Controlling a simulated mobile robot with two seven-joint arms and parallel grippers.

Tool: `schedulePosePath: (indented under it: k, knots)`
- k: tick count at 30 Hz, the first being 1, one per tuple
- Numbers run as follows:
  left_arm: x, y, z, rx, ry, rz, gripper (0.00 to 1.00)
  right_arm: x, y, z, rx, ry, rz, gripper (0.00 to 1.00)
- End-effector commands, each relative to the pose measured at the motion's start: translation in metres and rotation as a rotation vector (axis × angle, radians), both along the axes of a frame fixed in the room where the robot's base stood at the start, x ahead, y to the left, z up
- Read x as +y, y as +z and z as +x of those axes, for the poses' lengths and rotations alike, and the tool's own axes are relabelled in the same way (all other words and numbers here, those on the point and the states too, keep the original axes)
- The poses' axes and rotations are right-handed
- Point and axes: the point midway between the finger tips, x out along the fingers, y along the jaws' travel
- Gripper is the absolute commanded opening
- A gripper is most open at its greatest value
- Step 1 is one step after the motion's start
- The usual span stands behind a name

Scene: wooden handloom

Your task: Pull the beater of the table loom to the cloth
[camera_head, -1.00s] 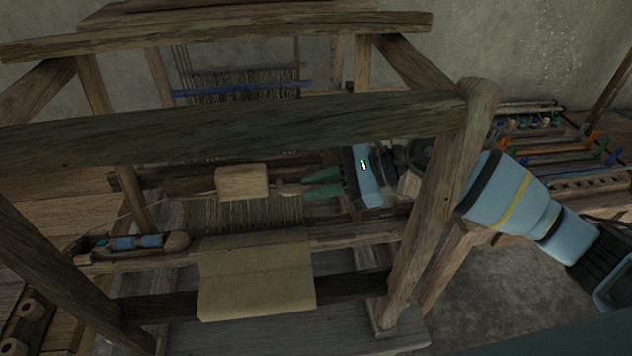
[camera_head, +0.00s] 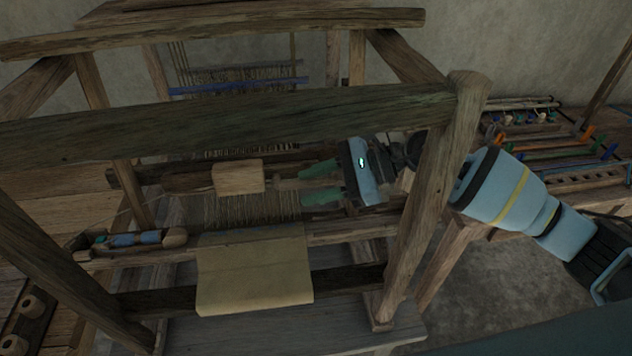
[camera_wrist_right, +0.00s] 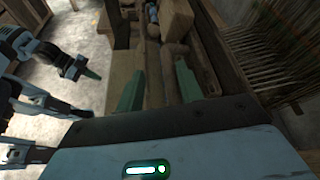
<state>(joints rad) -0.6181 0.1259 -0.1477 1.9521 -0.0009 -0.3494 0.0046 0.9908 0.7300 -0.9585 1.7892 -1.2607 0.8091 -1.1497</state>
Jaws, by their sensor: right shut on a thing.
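The beater is a wooden bar with a pale block (camera_head: 238,177) at its middle, behind the bare warp threads (camera_head: 255,209). The tan cloth (camera_head: 254,272) hangs over the front beam. A strip of warp shows between beater and cloth, so they are apart. My right gripper (camera_head: 320,183) reaches in from the right. Its green fingers (camera_wrist_right: 158,92) lie either side of a wooden part (camera_wrist_right: 155,72) beside the pale block and are shut on it. The contact is partly hidden. In the right wrist view, what seems to be my left gripper (camera_wrist_right: 80,69) shows at the left edge; its opening is unclear.
The loom's thick top rail (camera_head: 230,118) crosses in front, and its right post (camera_head: 430,210) stands close to my right arm. A shuttle with blue yarn (camera_head: 130,240) lies at the front left. A bench with coloured pieces (camera_head: 555,150) stands at the right.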

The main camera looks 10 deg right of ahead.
Motion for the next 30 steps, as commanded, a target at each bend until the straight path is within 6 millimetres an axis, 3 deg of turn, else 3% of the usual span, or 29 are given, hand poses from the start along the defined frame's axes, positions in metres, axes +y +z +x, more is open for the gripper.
schedulePosePath:
  k: [1, 7, 30]
  knots:
    - [0.0, 0.0, 0.0, -0.001, 0.0, 0.0, 0.0, 0.004, 0.0, -0.007, 0.008, 0.02, 0.001, 0.23]
    - [0.0, 0.0, 0.001, -0.001, 0.0, 0.0, 0.0, -0.001, 0.0, -0.005, 0.008, 0.012, 0.001, 0.23]
    - [0.001, -0.002, -0.001, 0.005, -0.001, 0.002, 0.0, -0.046, 0.016, -0.008, 0.004, 0.002, 0.0, 0.23]
